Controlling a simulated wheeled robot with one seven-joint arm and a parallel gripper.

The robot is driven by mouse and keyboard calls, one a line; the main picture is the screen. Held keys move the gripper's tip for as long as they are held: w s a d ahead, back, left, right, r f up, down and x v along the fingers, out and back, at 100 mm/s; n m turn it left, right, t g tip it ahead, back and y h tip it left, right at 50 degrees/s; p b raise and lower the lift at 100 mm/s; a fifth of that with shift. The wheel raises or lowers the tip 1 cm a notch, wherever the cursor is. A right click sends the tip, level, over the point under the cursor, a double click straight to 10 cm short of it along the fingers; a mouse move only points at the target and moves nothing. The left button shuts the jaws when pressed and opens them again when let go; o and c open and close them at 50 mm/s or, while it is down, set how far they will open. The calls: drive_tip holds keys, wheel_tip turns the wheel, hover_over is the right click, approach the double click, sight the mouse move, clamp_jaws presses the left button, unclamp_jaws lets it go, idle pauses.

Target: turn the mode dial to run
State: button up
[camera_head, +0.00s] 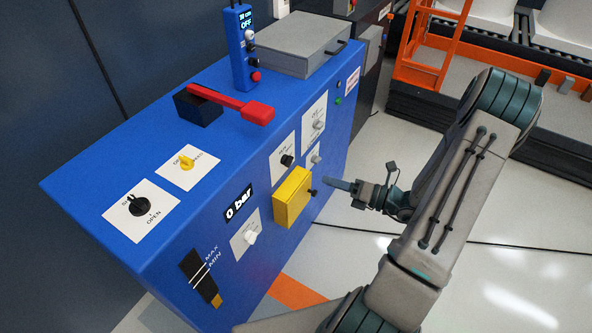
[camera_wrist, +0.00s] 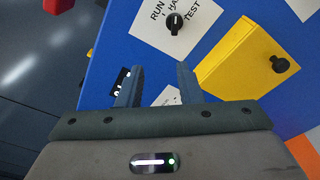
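The mode dial is a black knob (camera_wrist: 174,24) on a white plate marked RUN on the left, a partly cut-off word in the middle, and TEST on the right. Its white mark seems to point up to the middle word. In the head view a black knob on the front panel (camera_head: 287,160) appears to be this dial. My gripper (camera_wrist: 158,84) is open and empty, its two fingers apart, with the dial beyond the fingertips and slightly right. In the head view my gripper (camera_head: 340,185) is right of the panel, apart from the dial.
A yellow box (camera_head: 292,198) with a black knob (camera_head: 312,192) juts from the panel below the dial, close to my gripper. A red-handled lever (camera_head: 257,112) and grey case (camera_head: 302,45) are on top. An orange ladder (camera_head: 422,60) stands behind; the floor right is open.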

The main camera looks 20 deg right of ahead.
sight(291, 163)
drive_tip(key=w+a, duration=0.2)
drive_tip(key=w, duration=0.1)
drive_tip(key=w+a+f+m+t, duration=0.1)
drive_tip(key=w+a, duration=0.2)
drive_tip(key=w, duration=0.1)
drive_tip(key=w+a+m+b, duration=0.1)
drive_tip(key=w+a, duration=0.1)
drive_tip(key=w, duration=0.1)
drive_tip(key=shift+w+a+f+t+h, duration=0.2)
drive_tip(key=shift+a+f+t+h, duration=0.1)
drive_tip(key=shift+a+f+h, duration=0.1)
drive_tip(key=shift+c, duration=0.3)
clamp_jaws()
